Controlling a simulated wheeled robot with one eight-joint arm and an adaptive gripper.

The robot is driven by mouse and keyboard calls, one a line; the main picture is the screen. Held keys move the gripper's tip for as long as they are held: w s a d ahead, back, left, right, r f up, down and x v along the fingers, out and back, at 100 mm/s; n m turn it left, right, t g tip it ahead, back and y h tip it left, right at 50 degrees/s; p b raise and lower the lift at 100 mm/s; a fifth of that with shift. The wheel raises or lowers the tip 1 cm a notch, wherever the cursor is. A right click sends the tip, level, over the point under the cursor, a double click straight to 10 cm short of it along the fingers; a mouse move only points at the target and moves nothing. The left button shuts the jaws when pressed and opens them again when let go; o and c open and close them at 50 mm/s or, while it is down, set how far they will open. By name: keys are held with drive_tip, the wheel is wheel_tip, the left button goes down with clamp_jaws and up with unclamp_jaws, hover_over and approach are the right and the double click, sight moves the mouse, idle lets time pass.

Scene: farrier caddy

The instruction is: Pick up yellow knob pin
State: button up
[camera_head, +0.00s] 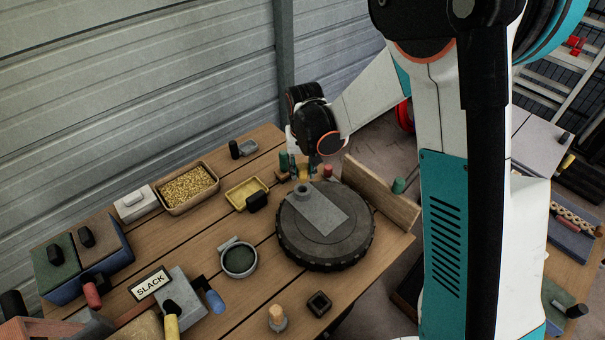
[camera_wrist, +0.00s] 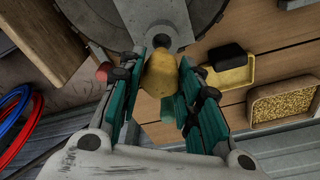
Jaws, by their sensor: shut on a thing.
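The yellow knob pin (camera_wrist: 161,74) shows in the wrist view as a rounded yellow head between the teal fingers of my gripper (camera_wrist: 160,88). The fingers are shut on it from both sides. Its lower part is hidden. In the head view my gripper (camera_head: 303,172) points down at the far side of the table, just behind the round black-rimmed disc. There the knob is mostly hidden by the fingers, and I cannot tell whether it is clear of the surface.
The round disc (camera_head: 345,246) with a grey plate stands close in front of my gripper. A yellow tray (camera_head: 236,201) with a black block is to the left. A green-topped peg (camera_head: 283,160) and a red one (camera_head: 328,171) stand beside the gripper. A wooden board (camera_head: 385,200) edges the right side.

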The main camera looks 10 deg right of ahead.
sight(303, 166)
wheel_tip(303, 166, up, 14)
drive_tip(key=p, duration=0.3)
drive_tip(key=shift+f+p, duration=0.25)
drive_tip(key=shift+p, duration=0.1)
drive_tip(key=shift+f+b, duration=3.8)
drive_tip(key=shift+f, duration=1.6)
idle(0.6)
drive_tip(key=shift+f+b, duration=0.3)
drive_tip(key=shift+f, duration=0.15)
